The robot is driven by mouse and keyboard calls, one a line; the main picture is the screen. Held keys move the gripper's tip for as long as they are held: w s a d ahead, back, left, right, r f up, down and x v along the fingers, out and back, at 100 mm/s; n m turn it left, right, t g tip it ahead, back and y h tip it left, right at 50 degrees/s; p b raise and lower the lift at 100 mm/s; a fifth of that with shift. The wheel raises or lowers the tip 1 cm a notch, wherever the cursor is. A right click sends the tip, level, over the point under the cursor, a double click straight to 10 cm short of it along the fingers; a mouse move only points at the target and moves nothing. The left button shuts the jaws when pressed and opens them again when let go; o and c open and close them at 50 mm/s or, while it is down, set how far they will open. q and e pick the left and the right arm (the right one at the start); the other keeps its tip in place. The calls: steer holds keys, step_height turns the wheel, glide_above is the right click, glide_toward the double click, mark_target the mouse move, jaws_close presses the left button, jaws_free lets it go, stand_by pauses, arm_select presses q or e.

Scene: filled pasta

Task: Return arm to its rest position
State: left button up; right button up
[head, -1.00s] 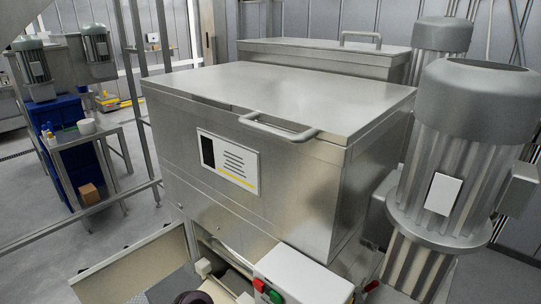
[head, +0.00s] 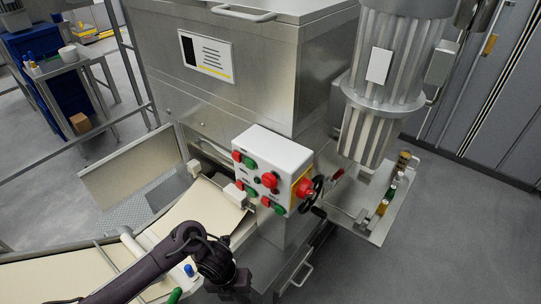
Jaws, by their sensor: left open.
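My left arm comes in at the bottom left of the head view, dark purple-grey, reaching over the pale dough sheet (head: 190,212). Its wrist bends down, and my left gripper (head: 236,287) is at the bottom edge, in front of the machine. The gripper is open and small in view; I see nothing held in it. My right arm and gripper are not in the picture.
A white control box (head: 272,160) with red and green buttons is on the steel machine (head: 265,75). A large motor (head: 375,85) stands to its right, above a steel tray (head: 350,200) with bottles. An open beige panel (head: 128,170) is left. Grey floor (head: 450,240) is clear at right.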

arm_select(q)
steer(key=s+a+f+n+t+h+b, duration=0.1)
steer(key=s+f+n+b, duration=0.2)
steer(key=f+n, duration=0.9)
steer(key=s+a+f+n+t+h+b, duration=0.1)
steer(key=s+f+n+h+b, duration=0.2)
steer(key=f+n, duration=0.95)
steer(key=s+a+f+n+y+b, duration=0.1)
steer(key=s+a+f+n+y, duration=0.1)
steer(key=s, duration=0.5)
steer(key=s+a+f+n+y+b, duration=0.1)
steer(key=s+a+f+n+y, duration=0.1)
steer(key=s+a+f+n, duration=0.2)
steer(key=s+a+f+n+y+b, duration=0.1)
steer(key=s+a+f+n, duration=0.2)
steer(key=s+f, duration=0.7)
steer(key=s+a, duration=0.2)
steer(key=shift+s+a+g+y, duration=0.15)
steer(key=shift+a+g+y, duration=0.25)
steer(key=shift+n, duration=0.25)
